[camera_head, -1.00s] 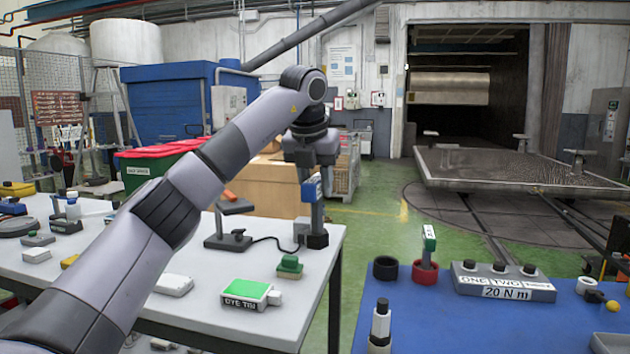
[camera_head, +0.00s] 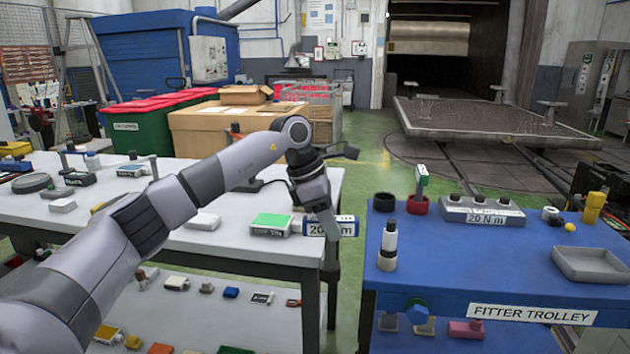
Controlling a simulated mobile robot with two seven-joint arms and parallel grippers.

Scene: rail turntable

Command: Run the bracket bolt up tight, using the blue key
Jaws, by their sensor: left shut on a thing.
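My left gripper (camera_head: 326,222) comes in on its arm from the left and points down, over the gap between the white bench and the blue trolley. It is shut on the blue key (camera_head: 346,227), whose blue-edged label reads 20 N m. The key hangs clear of both tops as far as I can tell; its lower end is hard to make out. A key with a green tag (camera_head: 421,178) stands upright in a red cup (camera_head: 418,206) on the trolley. I cannot make out the bracket bolt. My right gripper is not in view.
The blue trolley (camera_head: 430,270) also carries a black cup (camera_head: 383,202), a grey block marked 20 N m (camera_head: 481,211), a black-topped white bottle (camera_head: 388,248) and a grey tray (camera_head: 590,264). The white bench (camera_head: 240,247) holds a green-topped box (camera_head: 271,224). Its lower shelf holds small parts.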

